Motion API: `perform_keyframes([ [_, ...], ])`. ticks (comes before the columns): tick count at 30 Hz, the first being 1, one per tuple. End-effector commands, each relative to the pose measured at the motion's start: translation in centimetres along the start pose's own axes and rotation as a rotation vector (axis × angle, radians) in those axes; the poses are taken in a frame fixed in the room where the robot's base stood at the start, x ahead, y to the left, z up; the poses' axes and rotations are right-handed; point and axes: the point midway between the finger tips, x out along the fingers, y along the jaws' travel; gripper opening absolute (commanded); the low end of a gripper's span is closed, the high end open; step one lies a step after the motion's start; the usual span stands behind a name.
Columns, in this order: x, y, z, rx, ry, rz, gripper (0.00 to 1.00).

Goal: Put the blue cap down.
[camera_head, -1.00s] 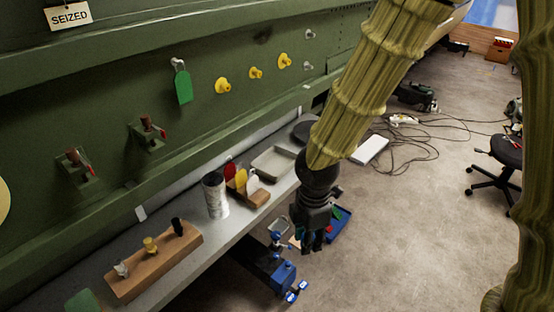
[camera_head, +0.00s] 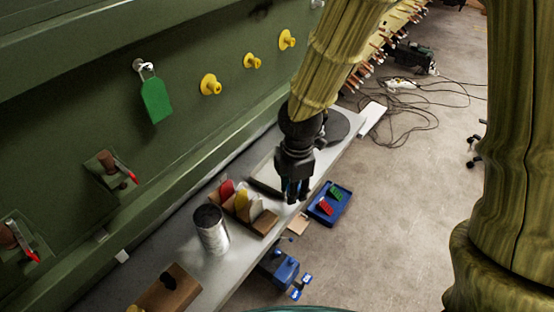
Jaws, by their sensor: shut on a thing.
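My gripper (camera_head: 297,196) points down at the outer edge of the grey bench (camera_head: 233,262), beside the shallow grey tray (camera_head: 262,178). Its dark fingers are shut. A small patch of blue shows between the fingers, which fits the blue cap (camera_head: 288,186). Most of the cap is hidden by the fingers. I cannot tell whether the cap touches the tray or the bench.
A silver can (camera_head: 211,230) and a wooden holder (camera_head: 262,222) with red, yellow and white pieces stand left of my gripper. A dark round disc (camera_head: 338,126) lies beyond the tray. A blue bin (camera_head: 330,204) with red and green pieces sits lower right. The green fuselage wall (camera_head: 70,110) borders the bench.

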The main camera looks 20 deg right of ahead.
Motion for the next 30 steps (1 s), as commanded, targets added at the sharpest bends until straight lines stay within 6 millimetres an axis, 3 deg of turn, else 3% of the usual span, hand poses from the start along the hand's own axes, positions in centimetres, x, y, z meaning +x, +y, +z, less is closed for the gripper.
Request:
perform_keyframes([
  [6, 0.8, 5.9, 0.4, -0.001, 0.002, -0.014, 0.04],
  [15, 1.6, 11.7, 0.9, -0.002, 0.002, -0.018, 0.04],
  [22, 2.0, 14.0, 1.0, -0.004, 0.002, -0.017, 0.04],
  [30, 3.2, 14.2, 1.0, -0.004, 0.001, -0.022, 0.04],
])
